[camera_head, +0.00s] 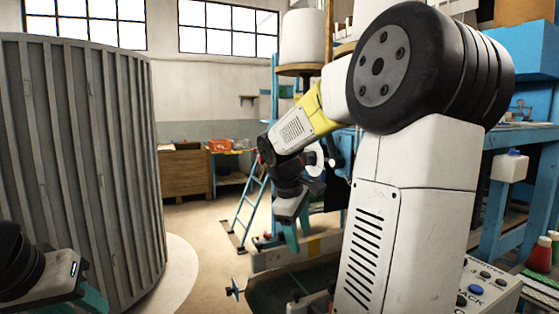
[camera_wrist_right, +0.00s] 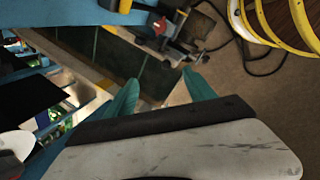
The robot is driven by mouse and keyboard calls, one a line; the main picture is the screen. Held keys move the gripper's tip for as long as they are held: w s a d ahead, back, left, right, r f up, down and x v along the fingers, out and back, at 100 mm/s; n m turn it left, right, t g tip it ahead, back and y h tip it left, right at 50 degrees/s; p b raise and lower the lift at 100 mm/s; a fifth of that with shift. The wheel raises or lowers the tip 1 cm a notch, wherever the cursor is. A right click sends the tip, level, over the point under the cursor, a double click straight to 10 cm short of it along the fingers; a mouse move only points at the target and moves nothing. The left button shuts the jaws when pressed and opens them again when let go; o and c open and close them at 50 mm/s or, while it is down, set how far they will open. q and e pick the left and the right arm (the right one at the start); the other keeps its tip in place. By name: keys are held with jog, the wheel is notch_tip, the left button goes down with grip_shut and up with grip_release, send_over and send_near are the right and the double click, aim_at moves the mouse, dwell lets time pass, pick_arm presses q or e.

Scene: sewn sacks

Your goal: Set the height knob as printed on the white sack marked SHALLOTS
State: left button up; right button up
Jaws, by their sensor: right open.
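No white sack marked SHALLOTS can be made out in either view. A small teal handwheel (camera_head: 235,288) shows low in the head view, beside a dark belt-like surface (camera_head: 285,290); I cannot tell if it is the height knob. My right gripper (camera_head: 291,230) points down above the machine's far end, partly hidden by its own wrist. In the wrist view its two teal fingers (camera_wrist_right: 160,78) stand apart with nothing between them. My left gripper (camera_head: 92,298) shows only as a teal part at the bottom left, cut by the frame edge.
A control box (camera_head: 485,288) with blue and dark buttons stands at the lower right. Blue shelving (camera_head: 525,135) with bottles is at the right. A large ribbed grey cylinder (camera_head: 85,150) fills the left. A blue stepladder (camera_head: 250,210) stands behind. Open floor (camera_head: 205,220) lies between.

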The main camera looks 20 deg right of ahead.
jog(key=w+d+n+g+h, duration=0.1)
jog(key=w+d+n+h, duration=0.3)
jog(key=w, duration=0.3)
jog(key=n+h, duration=0.7)
jog(key=h, duration=0.4)
send_near(303, 159)
jog(key=d, duration=0.9)
jog(key=shift+w+d+r, duration=0.15)
jog(key=shift+d, duration=0.25)
jog(key=c, duration=1.4)
jog(key=shift+o, duration=0.2)
